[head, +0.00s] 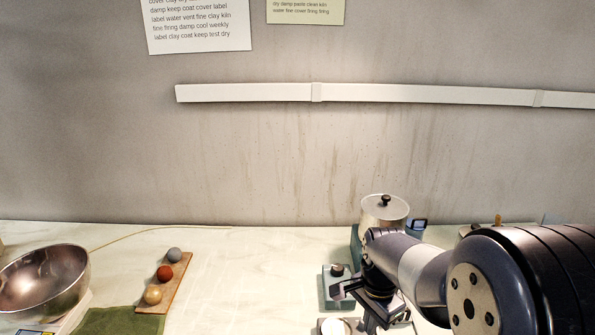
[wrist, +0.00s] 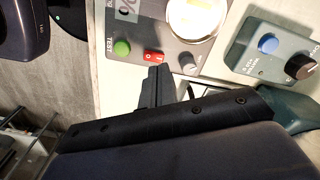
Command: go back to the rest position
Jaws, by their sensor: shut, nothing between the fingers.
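My gripper (head: 360,298) is at the lower right in the head view, above the right part of the worktop. In the wrist view my gripper (wrist: 160,85) shows as dark fingers close together with nothing between them. I cannot tell whether the tips touch the panel.
A metal bowl (head: 45,280) stands at the left. Three balls lie on a wooden strip (head: 176,285) beside a green cloth (head: 120,321). A lidded pot (head: 384,211) stands behind my arm. A control box (wrist: 275,50) sits right of the panel. The middle worktop is clear.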

